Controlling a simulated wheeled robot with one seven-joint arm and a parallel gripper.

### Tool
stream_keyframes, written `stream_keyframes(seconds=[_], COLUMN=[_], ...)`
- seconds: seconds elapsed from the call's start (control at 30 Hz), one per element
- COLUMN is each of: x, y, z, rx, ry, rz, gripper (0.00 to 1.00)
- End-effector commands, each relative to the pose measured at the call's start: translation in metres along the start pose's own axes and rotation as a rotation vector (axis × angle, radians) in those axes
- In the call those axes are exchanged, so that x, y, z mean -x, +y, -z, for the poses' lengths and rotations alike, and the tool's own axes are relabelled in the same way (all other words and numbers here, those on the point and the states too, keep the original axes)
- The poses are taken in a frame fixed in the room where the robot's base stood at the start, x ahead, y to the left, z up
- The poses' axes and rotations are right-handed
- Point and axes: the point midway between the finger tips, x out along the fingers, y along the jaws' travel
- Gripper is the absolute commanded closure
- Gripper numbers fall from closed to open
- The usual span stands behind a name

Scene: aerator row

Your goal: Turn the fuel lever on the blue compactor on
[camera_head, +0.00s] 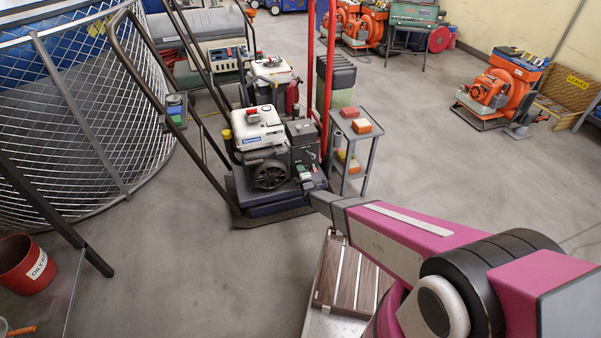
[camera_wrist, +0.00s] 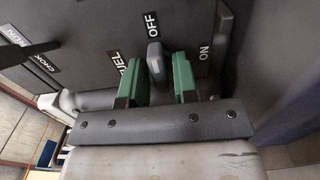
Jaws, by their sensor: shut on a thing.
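The compactor (camera_head: 262,137) stands left of centre in the head view, with a white-topped engine and a dark blue base. My gripper (camera_head: 309,181) reaches its right side. In the wrist view the grey fuel lever (camera_wrist: 156,63) sits between the two green fingers of my gripper (camera_wrist: 158,82), which is shut on it. The lever points toward the OFF label (camera_wrist: 152,25). The ON label (camera_wrist: 205,53) is to the right and the FUEL label (camera_wrist: 122,67) to the left. The lever's lower part is hidden behind the gripper.
A choke control (camera_wrist: 14,36) with RUN and CHOKE labels is at the left of the panel. A small cart (camera_head: 352,150) stands just right of the compactor, close to my arm. A wire-mesh enclosure (camera_head: 80,110) is at the left. Open floor (camera_head: 430,170) lies to the right.

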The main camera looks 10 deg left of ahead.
Motion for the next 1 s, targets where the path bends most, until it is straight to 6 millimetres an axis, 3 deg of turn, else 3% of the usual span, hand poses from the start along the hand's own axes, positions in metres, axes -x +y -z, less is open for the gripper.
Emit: stream_keyframes(seconds=[0.37, 1.0], x=[-0.0001, 0.0001], y=[-0.0006, -0.0009], z=[-0.0005, -0.0006], rx=[-0.118, -0.698], ry=[-0.001, -0.002], rz=[0.001, 0.002], gripper=[0.96, 0.96])
